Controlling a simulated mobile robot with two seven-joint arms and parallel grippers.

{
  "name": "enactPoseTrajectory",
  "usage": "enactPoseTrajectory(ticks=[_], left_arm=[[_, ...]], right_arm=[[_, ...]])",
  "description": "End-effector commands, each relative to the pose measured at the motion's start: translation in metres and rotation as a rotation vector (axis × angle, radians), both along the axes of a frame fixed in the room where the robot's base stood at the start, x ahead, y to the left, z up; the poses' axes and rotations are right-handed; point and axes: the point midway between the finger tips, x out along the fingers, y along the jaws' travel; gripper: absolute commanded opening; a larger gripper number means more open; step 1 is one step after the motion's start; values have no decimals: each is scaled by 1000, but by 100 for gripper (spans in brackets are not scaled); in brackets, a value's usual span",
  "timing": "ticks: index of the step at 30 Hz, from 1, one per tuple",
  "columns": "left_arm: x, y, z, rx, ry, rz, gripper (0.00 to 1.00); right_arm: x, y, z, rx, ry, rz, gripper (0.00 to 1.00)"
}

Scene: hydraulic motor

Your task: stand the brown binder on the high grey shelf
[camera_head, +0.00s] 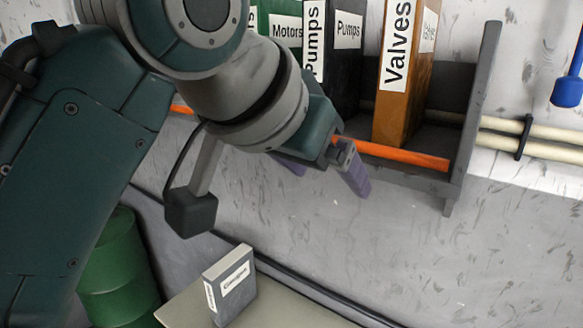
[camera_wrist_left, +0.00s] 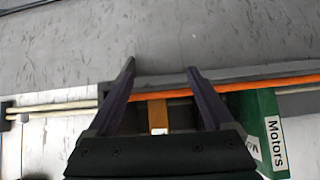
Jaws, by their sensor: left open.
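The brown binder (camera_head: 407,75), labelled Valves, stands upright on the grey shelf (camera_head: 480,95), at the right of the binders there. It shows in the left wrist view as a brown block (camera_wrist_left: 157,113) between my fingers in the picture; I cannot tell contact there. My left gripper (camera_head: 322,170) is open in front of and below the shelf's orange front rail, left of the brown binder in the head view. It also shows in the left wrist view (camera_wrist_left: 163,72), fingers apart. My right gripper is not in view.
A black Pumps binder (camera_head: 345,70) and a green Motors binder (camera_head: 284,28) stand left of the brown one. Below, a grey binder (camera_head: 232,285) stands on a table (camera_head: 285,310) beside a green barrel (camera_head: 120,270). Pipes (camera_head: 545,140) run along the wall at right.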

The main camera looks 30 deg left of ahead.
Motion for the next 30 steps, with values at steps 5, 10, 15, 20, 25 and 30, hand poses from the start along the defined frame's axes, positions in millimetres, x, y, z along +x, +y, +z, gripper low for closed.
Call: enactPoseTrajectory(ticks=[5, 10, 15, 20, 25, 30], left_arm=[[-107, 15, -95, 38, 267, -31, 86], [-187, 22, -133, 60, 438, -65, 86], [-222, 24, -142, 68, 509, -83, 86], [-225, 25, -143, 68, 515, -85, 86], [-224, 25, -143, 68, 515, -85, 86], [-224, 25, -143, 67, 515, -84, 86]], right_arm=[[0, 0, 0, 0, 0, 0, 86], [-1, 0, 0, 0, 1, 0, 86], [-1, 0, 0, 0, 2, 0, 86], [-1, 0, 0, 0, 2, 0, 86], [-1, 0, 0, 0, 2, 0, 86], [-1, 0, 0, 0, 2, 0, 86]])
